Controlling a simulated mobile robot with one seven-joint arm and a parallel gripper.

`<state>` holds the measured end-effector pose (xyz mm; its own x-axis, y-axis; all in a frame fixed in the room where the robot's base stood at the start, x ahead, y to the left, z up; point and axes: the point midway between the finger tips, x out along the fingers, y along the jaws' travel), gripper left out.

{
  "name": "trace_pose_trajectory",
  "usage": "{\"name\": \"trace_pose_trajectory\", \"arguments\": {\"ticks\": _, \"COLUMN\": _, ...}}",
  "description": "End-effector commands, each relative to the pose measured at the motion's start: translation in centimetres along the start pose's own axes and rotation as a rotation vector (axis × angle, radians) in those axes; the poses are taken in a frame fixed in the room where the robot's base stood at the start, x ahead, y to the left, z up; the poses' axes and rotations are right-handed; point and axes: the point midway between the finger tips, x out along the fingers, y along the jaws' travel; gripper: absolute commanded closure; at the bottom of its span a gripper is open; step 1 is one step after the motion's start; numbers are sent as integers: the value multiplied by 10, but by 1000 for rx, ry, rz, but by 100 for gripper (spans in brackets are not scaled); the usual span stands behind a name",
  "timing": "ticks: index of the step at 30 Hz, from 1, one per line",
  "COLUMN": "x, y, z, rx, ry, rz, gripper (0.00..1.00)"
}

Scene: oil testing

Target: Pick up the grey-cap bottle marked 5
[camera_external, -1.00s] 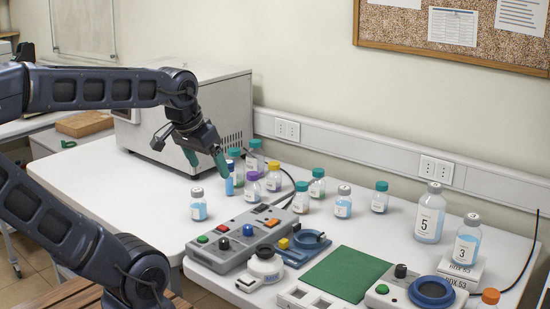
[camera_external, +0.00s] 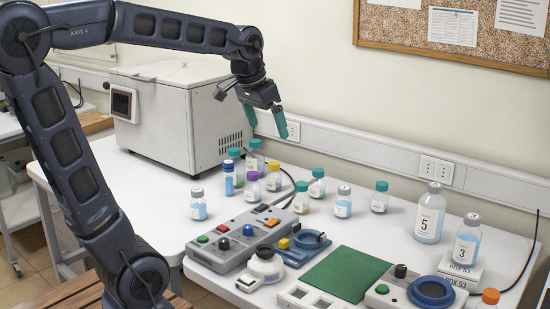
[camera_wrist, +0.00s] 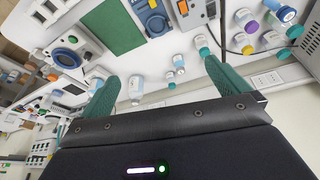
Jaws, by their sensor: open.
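The grey-cap bottle marked 5 (camera_external: 430,213) stands upright at the right rear of the white table, near the wall, with pale blue liquid in it. Beside it, a smaller grey-cap bottle marked 3 (camera_external: 466,243) stands on a white box labelled BOX 53. My gripper (camera_external: 268,131) is open and empty, high above the table's rear and well left of the bottle marked 5. In the wrist view its green fingers (camera_wrist: 160,72) are spread wide with nothing between them. I cannot tell for certain which bottle there is the one marked 5.
Several small bottles with teal, purple, blue and grey caps (camera_external: 317,184) stand below and around my gripper. A grey button panel (camera_external: 240,240), a green mat (camera_external: 345,274) and a device with a blue ring (camera_external: 432,291) lie in front. A large white machine (camera_external: 185,125) stands left.

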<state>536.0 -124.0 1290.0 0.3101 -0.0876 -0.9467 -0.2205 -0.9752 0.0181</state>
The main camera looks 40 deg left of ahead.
Motion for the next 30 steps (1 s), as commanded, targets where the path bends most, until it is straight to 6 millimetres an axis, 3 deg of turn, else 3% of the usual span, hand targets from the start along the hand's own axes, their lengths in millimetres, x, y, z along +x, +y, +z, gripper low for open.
{"name": "trace_pose_trajectory", "arguments": {"ticks": 3, "x": 9, "y": 7, "z": -39, "rx": 42, "ry": -18, "rz": 17, "gripper": 0}}
{"name": "trace_pose_trajectory", "arguments": {"ticks": 14, "x": 50, "y": 37, "z": -146, "rx": 174, "ry": -64, "rz": 58, "gripper": 0}}
{"name": "trace_pose_trajectory", "arguments": {"ticks": 23, "x": 104, "y": 76, "z": -227, "rx": 289, "ry": -100, "rz": 83, "gripper": 0}}
{"name": "trace_pose_trajectory", "arguments": {"ticks": 30, "x": 159, "y": 116, "z": -281, "rx": 385, "ry": -129, "rz": 100, "gripper": 0}}
